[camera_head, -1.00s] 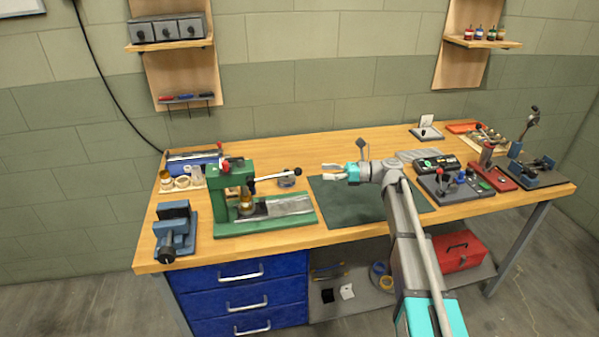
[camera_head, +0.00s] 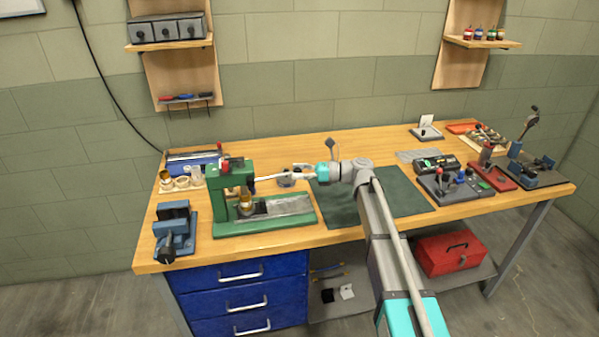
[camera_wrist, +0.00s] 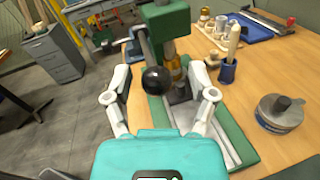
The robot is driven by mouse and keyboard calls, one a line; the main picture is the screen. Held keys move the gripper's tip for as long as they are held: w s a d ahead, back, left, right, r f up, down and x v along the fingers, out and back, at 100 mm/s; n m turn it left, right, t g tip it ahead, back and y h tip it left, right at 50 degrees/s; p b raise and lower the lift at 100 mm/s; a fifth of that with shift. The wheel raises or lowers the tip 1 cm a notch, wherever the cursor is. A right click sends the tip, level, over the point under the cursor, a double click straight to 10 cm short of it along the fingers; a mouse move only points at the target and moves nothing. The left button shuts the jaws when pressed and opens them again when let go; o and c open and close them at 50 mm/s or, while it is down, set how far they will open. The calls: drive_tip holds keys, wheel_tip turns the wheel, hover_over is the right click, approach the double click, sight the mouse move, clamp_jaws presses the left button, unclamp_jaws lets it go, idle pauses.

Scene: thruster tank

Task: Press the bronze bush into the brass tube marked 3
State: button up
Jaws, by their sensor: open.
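The green press (camera_head: 230,185) stands on the left half of the bench, its lever reaching right. A gold-coloured part (camera_head: 245,202) stands under its ram; it also shows in the wrist view (camera_wrist: 176,70). I cannot tell whether it is the tube, the bush or both, and no number is readable. The lever's black ball knob (camera_wrist: 157,80) lies between my open fingers in the wrist view, with gaps on both sides. My gripper (camera_head: 298,171) is at the lever's end in the head view. Another gold-coloured piece (camera_head: 165,177) stands in the light rack at left.
A blue vise (camera_head: 175,232) stands at the front left. A grey round tin (camera_wrist: 279,113) and a blue holder with a pale-handled tool (camera_wrist: 229,66) are near the press. The dark green mat (camera_head: 345,215) is bare where visible. Control boxes (camera_head: 455,188) stand at right.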

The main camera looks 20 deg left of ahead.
clamp_jaws()
drive_tip(key=shift+f+b, duration=0.25)
drive_tip(key=shift+b, duration=0.1)
unclamp_jaws()
drive_tip(key=shift+w+f, duration=0.1)
idle(0.4)
drive_tip(key=shift+d, duration=0.15)
